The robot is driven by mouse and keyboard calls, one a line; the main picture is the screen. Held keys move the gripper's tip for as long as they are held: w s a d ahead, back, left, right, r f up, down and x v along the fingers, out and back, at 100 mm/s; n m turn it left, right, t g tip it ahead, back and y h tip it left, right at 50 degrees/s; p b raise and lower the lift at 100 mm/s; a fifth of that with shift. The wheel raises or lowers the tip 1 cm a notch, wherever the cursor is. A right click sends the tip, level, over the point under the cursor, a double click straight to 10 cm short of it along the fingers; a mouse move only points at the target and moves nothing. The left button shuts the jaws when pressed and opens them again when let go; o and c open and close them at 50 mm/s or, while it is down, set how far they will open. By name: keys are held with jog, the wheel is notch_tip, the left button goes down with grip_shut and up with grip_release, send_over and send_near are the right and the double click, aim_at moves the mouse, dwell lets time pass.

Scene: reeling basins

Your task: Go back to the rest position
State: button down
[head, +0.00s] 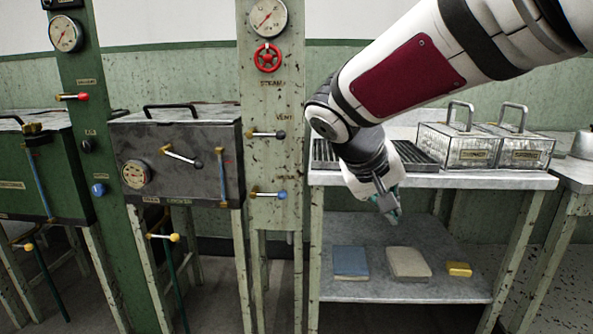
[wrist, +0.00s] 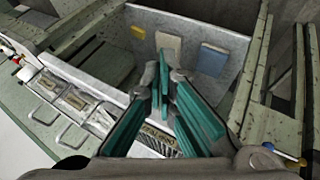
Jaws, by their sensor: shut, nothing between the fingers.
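My gripper (head: 390,208) hangs in front of the right-hand table, at about the height just below its top. It points downward and holds nothing. In the wrist view its teal fingers (wrist: 172,85) are closed toward each other at the tips, with the lower shelf beyond them. My arm reaches in from the upper right of the head view and covers part of the table's back and rack.
A grey cooker (head: 190,140) and valve panels stand left.

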jog(key=s+d+g+y, duration=0.15)
jog(key=s+d, duration=0.35)
jog(key=s, duration=0.5)
jog(key=s+a+f+g+y, duration=0.1)
jog(key=s+a+f+y, duration=0.15)
jog(key=s, duration=1.05)
jog(key=s+a+f+g+y, duration=0.15)
jog(key=s+f, duration=0.25)
jog(key=s, duration=0.8)
notch_tip(320, 180, up, 35)
jog(key=d+t+p, duration=0.1)
jog(key=t+p, duration=0.2)
jog(key=p, duration=3)
jog(key=shift+d+f+t, duration=0.15)
jog(key=shift+d+t, duration=0.15)
jog(key=shift+w+y, duration=0.15)
jog(key=shift+y, duration=0.1)
